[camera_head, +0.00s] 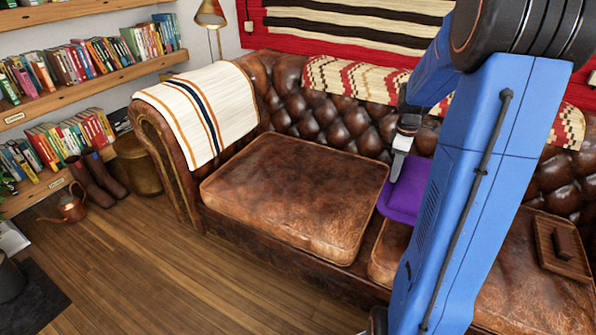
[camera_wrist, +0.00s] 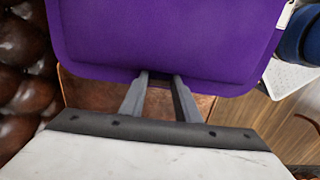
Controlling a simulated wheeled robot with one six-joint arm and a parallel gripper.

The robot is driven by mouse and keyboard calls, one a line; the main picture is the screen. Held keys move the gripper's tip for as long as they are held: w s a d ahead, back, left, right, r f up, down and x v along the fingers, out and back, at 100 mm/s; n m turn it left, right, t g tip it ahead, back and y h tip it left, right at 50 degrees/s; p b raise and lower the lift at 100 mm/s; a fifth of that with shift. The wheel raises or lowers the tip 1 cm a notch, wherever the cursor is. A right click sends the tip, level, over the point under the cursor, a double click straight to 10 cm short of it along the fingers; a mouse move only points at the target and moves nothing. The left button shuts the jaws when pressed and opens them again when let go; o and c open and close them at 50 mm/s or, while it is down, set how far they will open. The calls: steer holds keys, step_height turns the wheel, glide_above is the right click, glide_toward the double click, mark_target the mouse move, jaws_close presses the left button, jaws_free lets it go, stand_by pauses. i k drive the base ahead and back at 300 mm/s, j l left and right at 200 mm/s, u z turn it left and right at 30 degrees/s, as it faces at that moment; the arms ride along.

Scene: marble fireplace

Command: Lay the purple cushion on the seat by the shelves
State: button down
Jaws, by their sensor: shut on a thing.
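The purple cushion (camera_head: 403,190) shows in the head view near the middle of the brown leather sofa, partly hidden behind my blue arm. My gripper (camera_head: 397,165) is at its left edge there. In the wrist view the cushion (camera_wrist: 165,35) fills the top, and my gripper (camera_wrist: 160,78) is shut on its near edge. The seat by the shelves (camera_head: 295,190) is the left leather seat cushion, and its top is bare. The purple cushion is to the right of that seat. I cannot tell whether it touches the sofa below.
Shelves of books (camera_head: 80,70) stand at the left. A striped white throw (camera_head: 205,108) covers the sofa's left arm. A wooden tray (camera_head: 560,248) with a dark item lies on the right seat. Boots (camera_head: 95,178) and a copper watering can (camera_head: 68,207) stand on the floor, which is clear in front.

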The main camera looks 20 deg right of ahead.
mark_target(296, 176)
steer(key=i+j+u, duration=0.1)
steer(key=i+j, duration=1.35)
steer(key=j, duration=0.15)
